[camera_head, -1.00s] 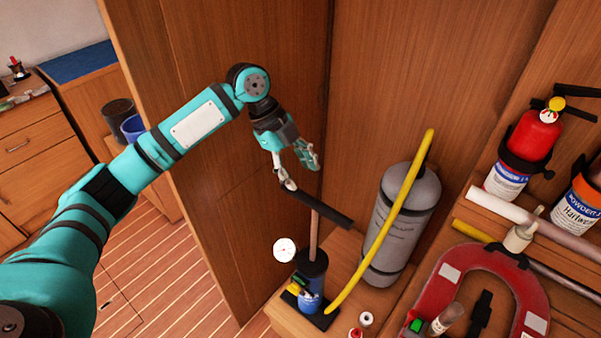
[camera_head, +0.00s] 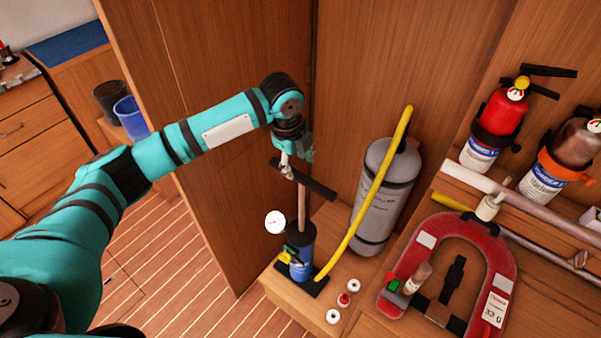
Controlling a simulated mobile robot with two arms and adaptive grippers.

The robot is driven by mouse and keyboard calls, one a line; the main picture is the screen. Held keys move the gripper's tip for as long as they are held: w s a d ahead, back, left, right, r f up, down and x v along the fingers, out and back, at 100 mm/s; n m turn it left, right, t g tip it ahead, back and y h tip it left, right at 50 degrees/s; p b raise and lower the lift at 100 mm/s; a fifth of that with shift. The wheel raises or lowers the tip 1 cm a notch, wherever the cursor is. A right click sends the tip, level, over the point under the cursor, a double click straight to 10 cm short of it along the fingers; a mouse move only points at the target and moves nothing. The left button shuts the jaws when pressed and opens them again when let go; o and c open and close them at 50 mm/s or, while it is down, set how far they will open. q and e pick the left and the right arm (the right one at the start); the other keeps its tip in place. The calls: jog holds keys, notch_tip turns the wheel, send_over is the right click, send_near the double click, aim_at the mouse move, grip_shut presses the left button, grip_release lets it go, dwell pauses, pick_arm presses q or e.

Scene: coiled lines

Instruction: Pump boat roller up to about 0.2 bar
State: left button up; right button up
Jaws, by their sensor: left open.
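A blue hand pump (camera_head: 299,262) stands upright on the wooden ledge, its rod raised and its black crossbar handle (camera_head: 318,190) at the top. My left gripper (camera_head: 288,172) is open at the left half of the handle; I cannot tell whether a finger touches it. A round white gauge (camera_head: 275,222) shows beside the pump, its reading too small to make out. A grey cylinder with printed text (camera_head: 381,205), probably the boat roller, stands behind. A yellow hose (camera_head: 372,190) runs from the pump up across the cylinder. My right gripper is not in view.
Small white and red caps (camera_head: 344,299) lie on the ledge. A red horseshoe-shaped case (camera_head: 408,262), rails and a red extinguisher (camera_head: 502,118) crowd the right. A wooden panel (camera_head: 215,120) rises behind my left arm. Plank floor (camera_head: 190,260) is open below.

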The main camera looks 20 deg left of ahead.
aim_at(300, 175)
pick_arm(q)
jog(key=f, duration=0.3)
jog(key=w+f+p, duration=0.1)
jog(key=f, duration=0.1)
jog(key=shift+d+f, duration=0.3)
jog(key=shift+f, duration=0.6)
jog(key=c, duration=0.4)
grip_shut()
jog(key=shift+w, duration=0.1)
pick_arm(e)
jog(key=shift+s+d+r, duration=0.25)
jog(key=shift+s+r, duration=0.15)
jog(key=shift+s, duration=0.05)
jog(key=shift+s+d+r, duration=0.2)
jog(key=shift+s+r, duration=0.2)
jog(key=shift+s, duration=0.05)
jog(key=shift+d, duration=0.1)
